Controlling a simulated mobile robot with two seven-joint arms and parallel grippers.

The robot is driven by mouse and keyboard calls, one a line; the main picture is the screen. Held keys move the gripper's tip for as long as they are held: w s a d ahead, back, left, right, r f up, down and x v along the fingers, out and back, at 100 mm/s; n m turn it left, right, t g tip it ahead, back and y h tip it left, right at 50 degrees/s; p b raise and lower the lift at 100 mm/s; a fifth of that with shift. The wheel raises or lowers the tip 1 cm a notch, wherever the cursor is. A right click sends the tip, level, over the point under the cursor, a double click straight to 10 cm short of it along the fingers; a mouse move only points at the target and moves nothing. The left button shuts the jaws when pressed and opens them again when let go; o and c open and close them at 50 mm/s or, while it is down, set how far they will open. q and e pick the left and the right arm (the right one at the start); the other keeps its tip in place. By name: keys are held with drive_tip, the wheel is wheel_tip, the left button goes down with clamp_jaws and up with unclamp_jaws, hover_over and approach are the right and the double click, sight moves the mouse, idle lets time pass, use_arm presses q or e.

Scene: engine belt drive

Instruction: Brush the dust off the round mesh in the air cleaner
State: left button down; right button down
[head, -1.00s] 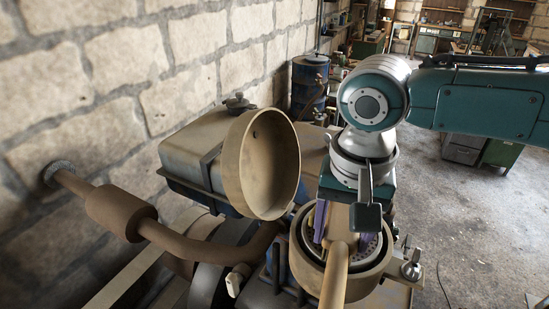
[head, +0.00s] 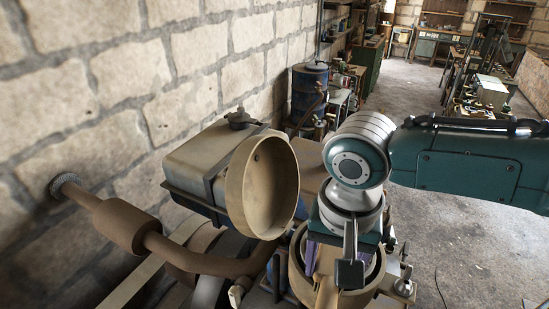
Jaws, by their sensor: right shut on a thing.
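The air cleaner's round housing (head: 299,281) is at the bottom centre of the head view, with its deep tan lid (head: 262,187) swung open to the left. The round mesh lies inside the housing; little of it shows, as my gripper and the brush cover most of it. My right gripper (head: 338,262) points down over the housing and is shut on a brush. The brush's tan wooden handle (head: 326,293) comes toward the camera. Its bristles are hidden, so I cannot tell whether they touch the mesh. My left gripper is out of view.
A tan tank (head: 205,165) stands behind the lid, and a brown exhaust pipe with a muffler (head: 124,225) runs at the left. A stone wall (head: 110,90) closes off the left. A clamp knob (head: 404,287) sits right of the housing. Open floor lies further right.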

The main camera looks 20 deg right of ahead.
sight(339, 254)
drive_tip(key=w+d+b, duration=0.2)
drive_tip(key=w+d, duration=0.1)
drive_tip(key=w+d+b, duration=0.1)
drive_tip(key=d, duration=0.1)
drive_tip(key=shift+w+d+f, duration=0.15)
drive_tip(key=shift+w+f, duration=0.1)
drive_tip(key=s+a+p, duration=0.1)
drive_tip(key=p, duration=0.1)
drive_tip(key=s+a+r+p, duration=0.1)
drive_tip(key=a+p, duration=0.1)
drive_tip(key=shift+s, duration=0.25)
drive_tip(key=r+p, duration=0.4)
drive_tip(key=shift+w+d+r, duration=0.15)
drive_tip(key=shift+d+r, duration=0.05)
drive_tip(key=shift+r, duration=1.25)
